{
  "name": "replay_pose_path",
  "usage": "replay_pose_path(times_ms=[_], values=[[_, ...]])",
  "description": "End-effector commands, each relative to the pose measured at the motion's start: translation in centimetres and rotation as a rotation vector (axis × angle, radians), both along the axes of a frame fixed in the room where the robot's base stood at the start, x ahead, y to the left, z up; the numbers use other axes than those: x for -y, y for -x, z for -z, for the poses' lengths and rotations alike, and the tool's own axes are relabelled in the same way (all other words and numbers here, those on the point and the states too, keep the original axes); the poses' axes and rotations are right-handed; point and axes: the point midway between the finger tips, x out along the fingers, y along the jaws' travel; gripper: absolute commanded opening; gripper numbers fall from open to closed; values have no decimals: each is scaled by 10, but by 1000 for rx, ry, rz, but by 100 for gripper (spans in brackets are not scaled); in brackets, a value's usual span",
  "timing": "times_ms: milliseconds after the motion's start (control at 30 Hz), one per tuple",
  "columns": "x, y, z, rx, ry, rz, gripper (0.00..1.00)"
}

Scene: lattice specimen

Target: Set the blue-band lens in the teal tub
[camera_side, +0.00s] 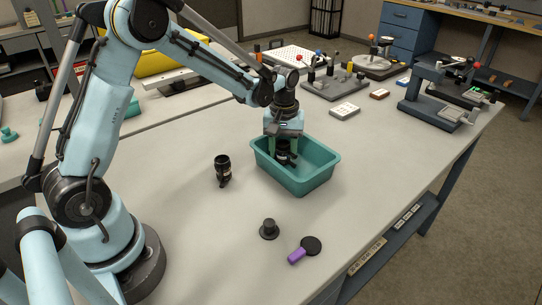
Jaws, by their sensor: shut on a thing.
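The teal tub (318,185) sits on the grey table under my gripper (283,146). My gripper points down into the tub and is shut on a dark lens (285,158). The lens is upright inside the tub's walls; I cannot tell whether it touches the floor. A second black lens (222,170) stands on the table to the left of the tub, apart from it. Band colours are too small to tell on either lens.
A small black knobbed piece (269,229) and a purple-handled tool with a black disc (304,250) lie in front of the tub. A white box (345,111) and several instruments stand farther back. The table right of the tub is clear.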

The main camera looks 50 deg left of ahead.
Motion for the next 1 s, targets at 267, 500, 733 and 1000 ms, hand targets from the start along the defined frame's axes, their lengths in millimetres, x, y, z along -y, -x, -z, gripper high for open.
replay_pose_path(times_ms=[267, 500, 733, 1000], values=[[0, 0, 3, 0, 0, 0, 47], [0, 0, 3, 0, 0, 0, 55], [0, 0, -6, 0, 0, 0, 55], [0, 0, -53, 0, 0, 0, 55]])
